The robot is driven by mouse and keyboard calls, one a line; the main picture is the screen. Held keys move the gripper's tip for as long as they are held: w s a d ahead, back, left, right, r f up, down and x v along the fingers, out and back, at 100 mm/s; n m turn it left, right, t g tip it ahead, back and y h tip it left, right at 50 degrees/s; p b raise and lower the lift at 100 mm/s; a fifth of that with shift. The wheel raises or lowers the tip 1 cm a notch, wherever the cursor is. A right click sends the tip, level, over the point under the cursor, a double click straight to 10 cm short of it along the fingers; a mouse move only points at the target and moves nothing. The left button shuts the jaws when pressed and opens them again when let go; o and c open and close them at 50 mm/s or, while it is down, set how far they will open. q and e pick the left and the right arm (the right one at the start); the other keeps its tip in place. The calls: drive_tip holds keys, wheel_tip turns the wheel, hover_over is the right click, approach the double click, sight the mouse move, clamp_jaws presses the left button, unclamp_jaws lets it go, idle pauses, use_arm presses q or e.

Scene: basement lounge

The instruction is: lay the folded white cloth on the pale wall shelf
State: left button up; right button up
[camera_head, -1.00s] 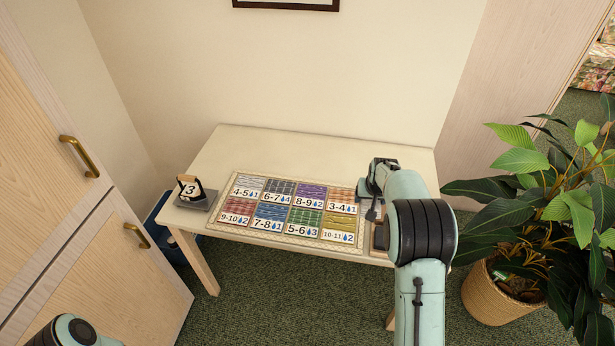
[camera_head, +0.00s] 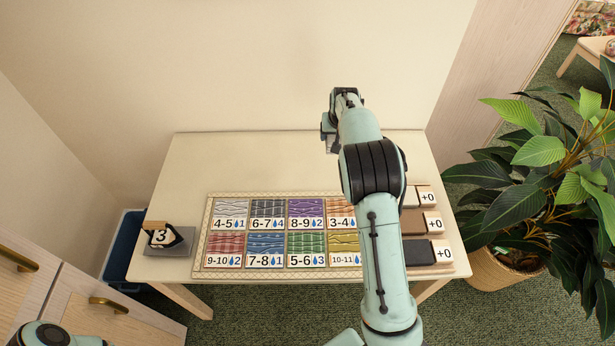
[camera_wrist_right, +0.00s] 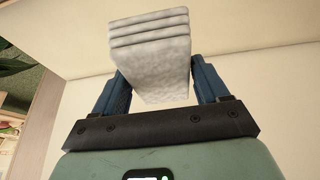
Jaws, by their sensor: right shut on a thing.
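The folded white cloth (camera_wrist_right: 151,52) shows in the right wrist view as a thick stack of several layers. My right gripper (camera_wrist_right: 160,70) is shut on it, with one blue finger on each side. In the head view my right gripper (camera_head: 336,125) is raised above the back of the table, near the wall. The cloth is mostly hidden there behind my gripper and arm. I cannot make out the pale wall shelf in either view. My left gripper is out of view; only part of my left arm shows at the lower left.
A pale table (camera_head: 190,165) holds a board of coloured cards (camera_head: 265,196), blocks marked +0 (camera_head: 430,222) and a grey stand with a 3 card (camera_head: 163,236). A potted plant (camera_head: 515,200) stands right, a cabinet (camera_head: 75,300) left, and a blue bin (camera_head: 120,255) beside the table.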

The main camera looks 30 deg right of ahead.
sight(332, 175)
drive_tip(key=f, duration=1.8)
drive_tip(key=shift+s+f+b, duration=0.2)
drive_tip(key=shift+f+b, duration=0.1)
drive_tip(key=shift+f, duration=0.05)
drive_tip(key=o, duration=0.7)
drive_tip(key=shift+f, duration=0.15)
drive_tip(key=o, duration=0.4)
drive_tip(key=shift+c, duration=0.2)
